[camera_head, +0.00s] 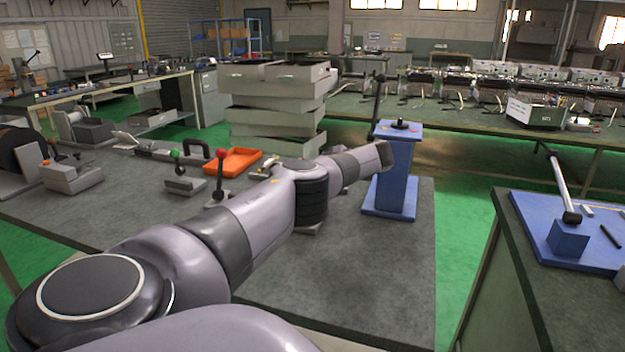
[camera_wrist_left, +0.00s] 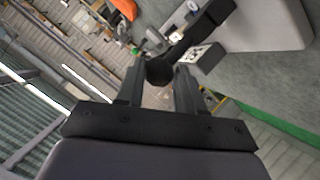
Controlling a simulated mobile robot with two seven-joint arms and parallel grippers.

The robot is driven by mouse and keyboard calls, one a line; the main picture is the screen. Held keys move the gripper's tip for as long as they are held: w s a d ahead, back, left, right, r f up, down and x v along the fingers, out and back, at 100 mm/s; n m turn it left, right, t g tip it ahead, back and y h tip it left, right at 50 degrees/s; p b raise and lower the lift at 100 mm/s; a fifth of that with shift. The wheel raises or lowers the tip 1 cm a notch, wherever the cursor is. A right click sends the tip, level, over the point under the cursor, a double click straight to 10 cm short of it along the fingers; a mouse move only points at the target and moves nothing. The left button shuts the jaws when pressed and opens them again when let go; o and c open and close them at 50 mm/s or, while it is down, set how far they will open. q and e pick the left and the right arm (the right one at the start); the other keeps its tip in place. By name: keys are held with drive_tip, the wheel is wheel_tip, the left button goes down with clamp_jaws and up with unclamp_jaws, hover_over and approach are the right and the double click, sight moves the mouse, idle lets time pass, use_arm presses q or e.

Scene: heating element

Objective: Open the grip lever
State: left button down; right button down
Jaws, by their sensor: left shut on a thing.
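In the left wrist view, my left gripper (camera_wrist_left: 160,82) is closed around a dark round knob (camera_wrist_left: 159,70) between its fingertips. A black bar (camera_wrist_left: 207,27) runs from near the knob to the upper right, beside a pale grey plate (camera_wrist_left: 268,28). This looks like the grip lever. In the head view, my left arm reaches across the bench and hides its gripper and the held part. A thin black upright lever (camera_head: 378,97) rises behind the arm; I cannot tell whether it is the held one. My right gripper is not in view.
A blue stand (camera_head: 402,170) stands just beyond my arm. Levers with a red knob (camera_head: 221,154) and a green knob (camera_head: 175,154), an orange tray (camera_head: 232,161) and stacked grey boxes (camera_head: 278,97) are on the bench. Another blue fixture (camera_head: 570,240) lies right.

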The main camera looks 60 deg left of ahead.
use_arm(q)
drive_tip(key=shift+w+d, duration=0.1)
drive_tip(key=shift+w, duration=0.1)
idle(0.4)
drive_tip(key=c, duration=0.7)
unclamp_jaws()
drive_tip(key=shift+b+v, duration=0.3)
drive_tip(key=shift+v, duration=3.25)
drive_tip(key=shift+d+f, duration=0.1)
drive_tip(key=shift+f, duration=0.1)
